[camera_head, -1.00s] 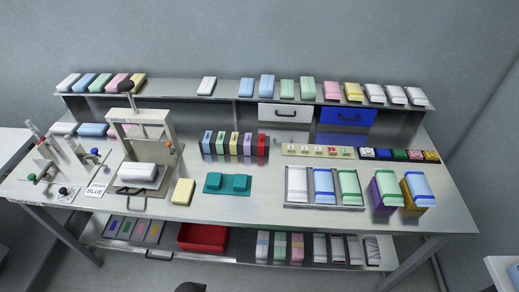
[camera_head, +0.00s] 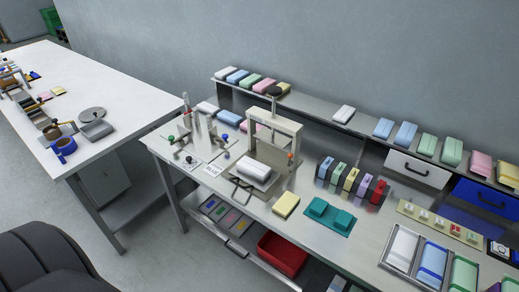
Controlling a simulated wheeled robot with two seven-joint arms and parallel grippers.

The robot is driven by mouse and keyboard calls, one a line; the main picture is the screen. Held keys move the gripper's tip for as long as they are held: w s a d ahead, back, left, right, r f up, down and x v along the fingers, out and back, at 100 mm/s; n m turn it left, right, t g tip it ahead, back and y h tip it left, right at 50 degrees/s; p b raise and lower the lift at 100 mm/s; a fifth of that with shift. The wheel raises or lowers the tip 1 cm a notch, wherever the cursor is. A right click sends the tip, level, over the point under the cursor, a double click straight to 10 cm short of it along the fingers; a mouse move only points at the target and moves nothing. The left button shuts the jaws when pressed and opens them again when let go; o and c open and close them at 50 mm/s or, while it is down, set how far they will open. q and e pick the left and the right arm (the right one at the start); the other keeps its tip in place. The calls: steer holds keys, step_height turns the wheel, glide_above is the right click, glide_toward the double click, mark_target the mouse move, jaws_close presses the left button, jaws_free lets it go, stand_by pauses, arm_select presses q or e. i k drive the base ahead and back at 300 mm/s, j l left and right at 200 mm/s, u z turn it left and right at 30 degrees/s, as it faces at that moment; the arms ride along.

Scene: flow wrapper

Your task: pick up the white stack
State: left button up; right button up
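Several white stacks are in view, and I cannot tell which one the task means. One white stack (camera_head: 254,171) lies in the press (camera_head: 289,127) on the steel bench. Another white stack (camera_head: 343,113) lies alone in the middle of the raised shelf. A white stack at the shelf's left end (camera_head: 227,73) and one below it on the bench (camera_head: 206,108) sit beside coloured stacks. A long white stack (camera_head: 403,246) lies in the left compartment of the metal tray at lower right. Neither of my grippers is in view.
A yellow block (camera_head: 286,205) and a teal holder (camera_head: 329,216) lie in front of the press. A red bin (camera_head: 283,253) sits on the lower shelf. A white table (camera_head: 115,92) stands to the left. A dark rounded shape (camera_head: 40,262) fills the lower left corner.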

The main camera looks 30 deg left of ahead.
mark_target(255, 170)
steer(key=u, duration=1)
